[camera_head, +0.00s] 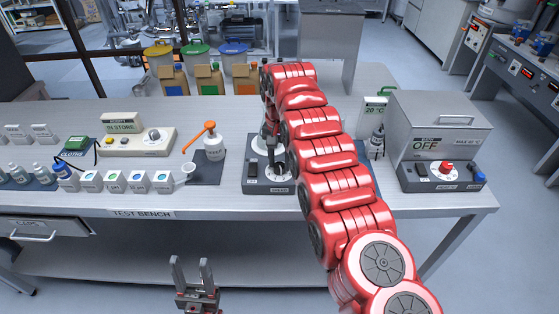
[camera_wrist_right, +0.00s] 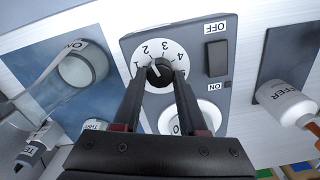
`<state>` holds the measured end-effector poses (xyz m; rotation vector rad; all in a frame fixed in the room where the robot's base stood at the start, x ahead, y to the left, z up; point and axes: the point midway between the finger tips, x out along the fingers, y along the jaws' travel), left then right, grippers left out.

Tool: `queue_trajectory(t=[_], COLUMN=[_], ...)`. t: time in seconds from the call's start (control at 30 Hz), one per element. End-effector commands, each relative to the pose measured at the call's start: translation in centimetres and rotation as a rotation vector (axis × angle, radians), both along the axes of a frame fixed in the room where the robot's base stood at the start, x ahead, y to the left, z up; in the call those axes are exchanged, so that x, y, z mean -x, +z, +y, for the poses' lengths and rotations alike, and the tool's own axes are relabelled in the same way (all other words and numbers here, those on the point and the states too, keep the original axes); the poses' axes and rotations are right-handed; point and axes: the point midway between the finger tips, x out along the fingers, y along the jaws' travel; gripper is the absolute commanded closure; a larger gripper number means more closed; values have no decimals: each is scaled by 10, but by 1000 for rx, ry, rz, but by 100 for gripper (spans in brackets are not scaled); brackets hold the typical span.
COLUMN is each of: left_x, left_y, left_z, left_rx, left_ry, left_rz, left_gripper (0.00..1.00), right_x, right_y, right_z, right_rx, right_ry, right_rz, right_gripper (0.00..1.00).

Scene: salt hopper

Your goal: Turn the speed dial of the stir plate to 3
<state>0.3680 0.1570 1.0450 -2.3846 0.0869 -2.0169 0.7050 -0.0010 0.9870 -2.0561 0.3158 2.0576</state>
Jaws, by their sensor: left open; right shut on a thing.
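The stir plate (camera_head: 255,186) is a dark box at mid-bench, partly hidden behind my right arm in the head view. My left gripper (camera_head: 193,272) is open and empty, in front of the bench.
An OFF-labelled rocker switch (camera_wrist_right: 216,57) is beside the dial. A white pump bottle (camera_head: 214,148) stands left of the stir plate. A grey box device with a red knob (camera_head: 446,167) stands to the right. A glass vessel (camera_wrist_right: 85,66) is at the left in the wrist view.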

Motion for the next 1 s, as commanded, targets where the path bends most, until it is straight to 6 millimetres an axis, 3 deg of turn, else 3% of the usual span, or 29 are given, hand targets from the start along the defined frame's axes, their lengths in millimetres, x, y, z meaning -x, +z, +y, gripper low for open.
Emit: queue_trajectory(t=[0.5, 1.0], left_x=[0, 0], left_y=[0, 1], left_z=[0, 0], left_rx=[0, 0], left_ry=[0, 0], left_rz=[0, 0], left_gripper=[50, 50], right_x=[-1, 0], right_y=[1, 1], right_z=[-1, -2], right_rx=[0, 0], right_ry=[-457, -667], right_rz=[-4, -4], right_gripper=[100, 100])
